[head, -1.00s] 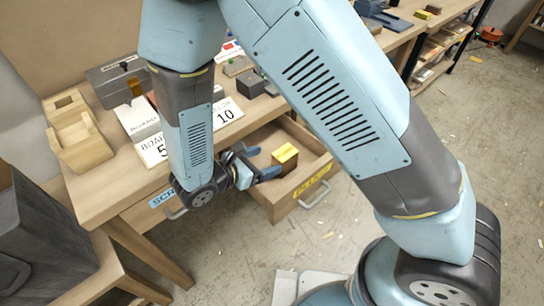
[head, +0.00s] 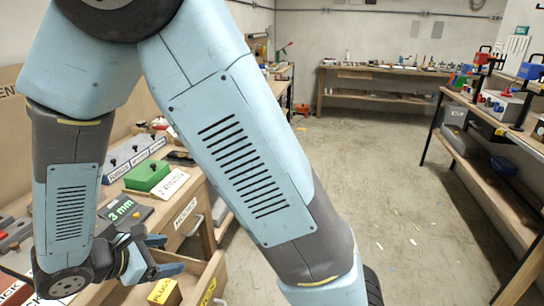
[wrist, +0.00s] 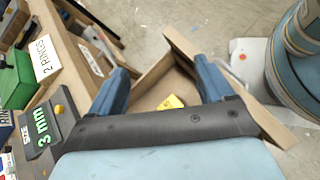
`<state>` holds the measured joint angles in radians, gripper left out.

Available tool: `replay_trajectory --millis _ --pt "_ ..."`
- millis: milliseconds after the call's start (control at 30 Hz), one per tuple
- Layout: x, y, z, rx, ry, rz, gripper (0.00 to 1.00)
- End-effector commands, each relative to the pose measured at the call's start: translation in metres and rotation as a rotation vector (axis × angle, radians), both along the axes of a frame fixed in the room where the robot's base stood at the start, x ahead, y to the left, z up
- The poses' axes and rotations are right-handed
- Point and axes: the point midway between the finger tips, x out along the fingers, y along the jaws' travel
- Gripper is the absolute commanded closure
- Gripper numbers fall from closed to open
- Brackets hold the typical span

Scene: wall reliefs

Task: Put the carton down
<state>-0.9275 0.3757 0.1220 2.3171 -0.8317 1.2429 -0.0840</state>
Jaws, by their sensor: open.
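The carton (head: 165,292), a small box with a yellow top, sits inside an open wooden drawer (head: 216,268) at the lower left of the head view. Only part of it shows there, cut by the frame's bottom edge. In the wrist view the yellow top of the carton (wrist: 170,102) shows between my fingers, low in the drawer (wrist: 225,78), partly hidden by the gripper body. My gripper (head: 172,255) is open, with its blue fingers spread and empty. In the wrist view the fingers of my gripper (wrist: 163,72) stand apart from the carton.
A workbench on the left carries a green box (head: 147,176), a "3 mm" sign (head: 122,210) and a "2 rings" card (head: 170,184). Loaded shelving (head: 470,150) stands at the right and another bench (head: 370,72) at the back.

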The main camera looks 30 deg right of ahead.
Motion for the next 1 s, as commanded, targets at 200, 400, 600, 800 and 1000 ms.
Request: replay_trajectory --millis 200,400,600,800,1000 --pt "0.011 -0.053 0.046 0.189 -0.054 -0.259 0.19" --pt "0.01 -0.097 0.081 0.367 -0.118 -0.481 0.19" --pt "0.003 -0.137 0.114 0.548 -0.2 -0.693 0.19" --pt "-0.011 -0.172 0.144 0.734 -0.299 -0.888 0.19" --pt "-0.028 -0.202 0.172 0.925 -0.418 -1.064 0.19"
